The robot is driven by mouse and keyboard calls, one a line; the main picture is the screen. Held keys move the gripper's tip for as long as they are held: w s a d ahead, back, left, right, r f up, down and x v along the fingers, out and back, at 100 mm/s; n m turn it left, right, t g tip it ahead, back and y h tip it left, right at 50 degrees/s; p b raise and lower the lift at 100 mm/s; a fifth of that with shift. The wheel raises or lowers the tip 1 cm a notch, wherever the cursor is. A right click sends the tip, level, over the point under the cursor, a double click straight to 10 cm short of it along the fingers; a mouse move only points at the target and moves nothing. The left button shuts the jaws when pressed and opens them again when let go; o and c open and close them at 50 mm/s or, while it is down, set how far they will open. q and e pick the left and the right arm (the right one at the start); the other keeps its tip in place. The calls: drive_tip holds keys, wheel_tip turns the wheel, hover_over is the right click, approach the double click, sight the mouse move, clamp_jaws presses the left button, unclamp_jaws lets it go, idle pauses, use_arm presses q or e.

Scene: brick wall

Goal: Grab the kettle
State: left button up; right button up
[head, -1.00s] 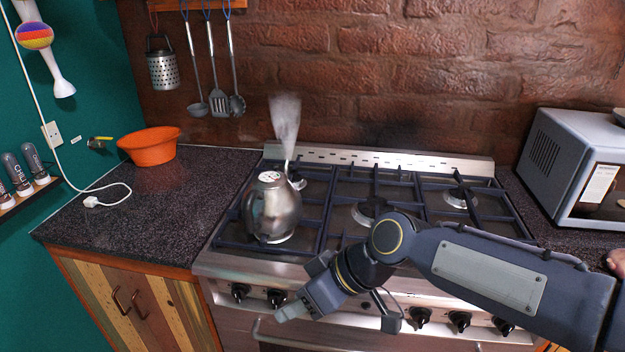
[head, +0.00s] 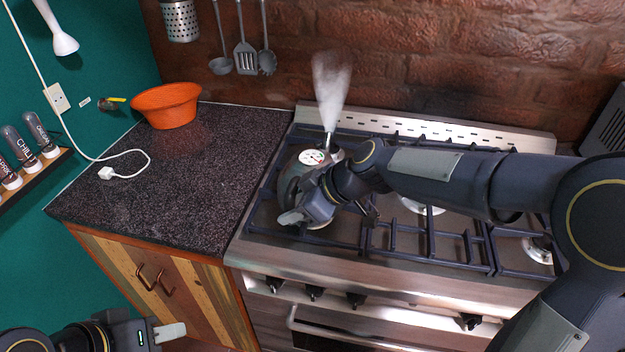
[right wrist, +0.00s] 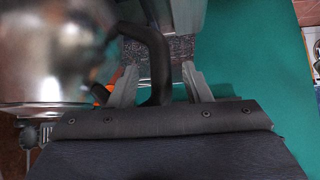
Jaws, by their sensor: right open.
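The silver kettle (head: 290,183) stands on the left front burner of the stove (head: 400,262), with steam rising at its spout. My right gripper (head: 293,217) is at the kettle's front side and, with its arm, covers part of the body. In the right wrist view, the shiny kettle body (right wrist: 50,55) fills the left. Its dark curved handle (right wrist: 155,62) passes between the two spread fingers of my right gripper (right wrist: 160,85), which is open. My left gripper (head: 170,332) is low at the bottom left, away from the kettle; its finger opening is unclear.
An orange bowl (head: 166,106) and a white cable plug (head: 106,173) lie on the dark counter (head: 190,190) left of the stove. Utensils (head: 246,58) hang on the brick wall behind. The counter's middle is clear. A microwave (head: 606,125) is at the right edge.

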drive_tip(key=shift+x, duration=0.9)
clamp_jaws()
idle(0.4)
drive_tip(key=shift+r, duration=0.15)
idle(0.4)
